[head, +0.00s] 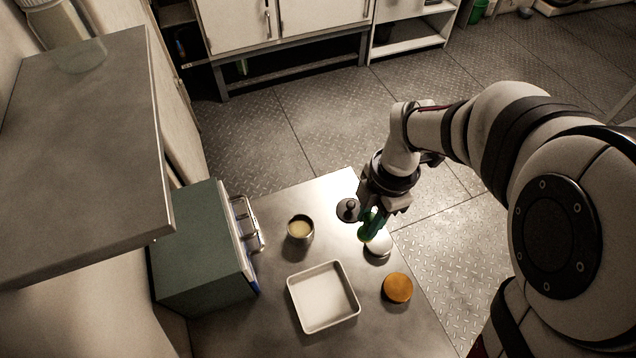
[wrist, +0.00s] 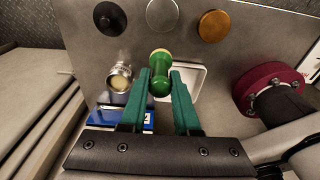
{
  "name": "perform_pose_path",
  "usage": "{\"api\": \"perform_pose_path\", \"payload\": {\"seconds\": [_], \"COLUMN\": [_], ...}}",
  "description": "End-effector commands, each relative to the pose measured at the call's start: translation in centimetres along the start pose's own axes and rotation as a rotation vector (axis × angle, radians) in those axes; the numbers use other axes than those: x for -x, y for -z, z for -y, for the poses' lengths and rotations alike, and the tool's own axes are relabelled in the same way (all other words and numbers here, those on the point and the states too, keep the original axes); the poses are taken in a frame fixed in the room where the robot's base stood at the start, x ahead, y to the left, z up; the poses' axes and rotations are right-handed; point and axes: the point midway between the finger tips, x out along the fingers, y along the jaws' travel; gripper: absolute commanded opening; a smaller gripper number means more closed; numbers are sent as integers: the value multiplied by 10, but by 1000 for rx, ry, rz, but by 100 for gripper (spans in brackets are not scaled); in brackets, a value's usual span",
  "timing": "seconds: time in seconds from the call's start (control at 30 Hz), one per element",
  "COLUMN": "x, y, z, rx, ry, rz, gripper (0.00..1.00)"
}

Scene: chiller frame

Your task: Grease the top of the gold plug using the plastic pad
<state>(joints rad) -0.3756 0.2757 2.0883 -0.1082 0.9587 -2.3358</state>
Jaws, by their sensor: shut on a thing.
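The gold plug (head: 397,288) is a round orange-gold disc lying on the steel table, right of the white tray. It also shows at the top of the wrist view (wrist: 213,25). My gripper (head: 371,218) is shut on a green, knob-ended piece, apparently the plastic pad (wrist: 160,80). It holds the piece between its teal fingers, close to the silver disc and on the far side of the gold plug in the head view. A metal cup (head: 300,240) with pale yellow contents, perhaps the grease, stands left of the gripper. The pad's working face cannot be made out.
A silver disc (head: 378,248) and a dark knobbed disc (head: 348,209) lie near my gripper. The white tray (head: 352,315) looks empty. A green-topped box (head: 205,245) with a metal handle stands at the left, partly under a grey shelf (head: 80,150). The table's right edge is close to the plug.

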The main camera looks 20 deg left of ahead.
Motion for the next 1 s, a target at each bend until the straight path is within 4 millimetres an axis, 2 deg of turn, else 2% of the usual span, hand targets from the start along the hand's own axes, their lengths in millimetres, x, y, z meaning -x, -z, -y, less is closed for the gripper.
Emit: {"api": "perform_pose_path", "payload": {"seconds": [0.03,0.1,0.2,0.3,0.43,0.7,1.0], "x": [1,1,-1,-3,-14,-51,-64], "y": [-14,-27,-36,-38,-40,-44,-45], "z": [22,52,82,98,102,101,101], "rx": [-11,-10,-6,-2,2,1,1], "ry": [0,-2,-2,-3,-1,0,-2], "rz": [-1,-1,-3,-5,-7,-7,-4], "gripper": [0,0,0,0,0,0,0]}}
